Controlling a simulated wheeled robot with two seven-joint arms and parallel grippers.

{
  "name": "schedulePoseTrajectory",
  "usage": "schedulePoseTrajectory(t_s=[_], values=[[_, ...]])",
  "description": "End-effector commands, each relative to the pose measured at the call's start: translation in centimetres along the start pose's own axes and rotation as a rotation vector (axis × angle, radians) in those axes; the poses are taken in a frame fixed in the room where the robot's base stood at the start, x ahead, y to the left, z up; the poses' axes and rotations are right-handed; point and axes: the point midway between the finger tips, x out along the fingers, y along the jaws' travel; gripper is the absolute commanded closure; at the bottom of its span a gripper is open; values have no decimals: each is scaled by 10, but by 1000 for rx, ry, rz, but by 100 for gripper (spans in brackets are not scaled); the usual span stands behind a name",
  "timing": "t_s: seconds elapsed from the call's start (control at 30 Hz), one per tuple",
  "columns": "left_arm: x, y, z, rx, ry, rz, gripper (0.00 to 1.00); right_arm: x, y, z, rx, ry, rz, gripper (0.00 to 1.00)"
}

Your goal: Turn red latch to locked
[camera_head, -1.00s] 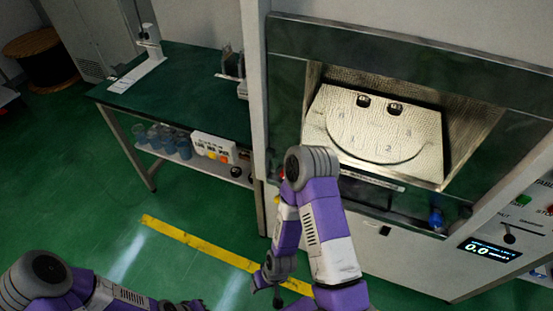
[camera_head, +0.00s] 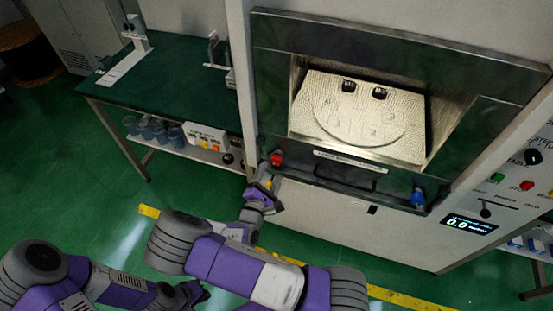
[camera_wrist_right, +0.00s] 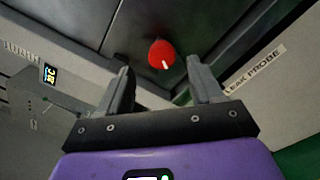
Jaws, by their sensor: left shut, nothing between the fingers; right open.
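The red latch (camera_head: 277,158) sits at the lower left corner of the microwave chamber's front frame. In the right wrist view the red latch (camera_wrist_right: 162,54) is a round red knob with a white mark pointing downward in the picture. My right gripper (camera_head: 268,183) is just below the latch in the head view. Its two fingers (camera_wrist_right: 160,80) are open, with the latch showing ahead between their tips, apparently untouched. My left gripper (camera_head: 198,293) is low at the bottom of the head view, far from the latch, shut and empty.
A blue latch (camera_head: 417,198) is at the frame's lower right. A control panel with a display (camera_head: 470,223) is at right. A green workbench (camera_head: 170,85) with a shelf of beakers stands at left.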

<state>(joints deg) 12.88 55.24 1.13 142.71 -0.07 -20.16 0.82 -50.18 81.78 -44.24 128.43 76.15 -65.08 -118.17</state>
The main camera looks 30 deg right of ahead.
Motion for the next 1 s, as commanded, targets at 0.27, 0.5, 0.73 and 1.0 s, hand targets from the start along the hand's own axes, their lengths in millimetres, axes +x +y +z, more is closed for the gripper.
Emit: schedulePoseTrajectory(t_s=[0.27, 0.5, 0.73, 1.0], values=[[6, -2, 0, 0, 0, 0, 100, 43, -2, 0, -1, -2, -4, 34], [8, -3, 0, 0, 0, 0, 100, 67, -2, -1, 1, 2, -4, 34], [8, -3, 0, 0, 0, 0, 100, 70, -2, -1, 0, 3, -4, 34], [8, -3, 0, 0, 0, 0, 100, 70, -2, -1, 0, 3, -4, 64]])
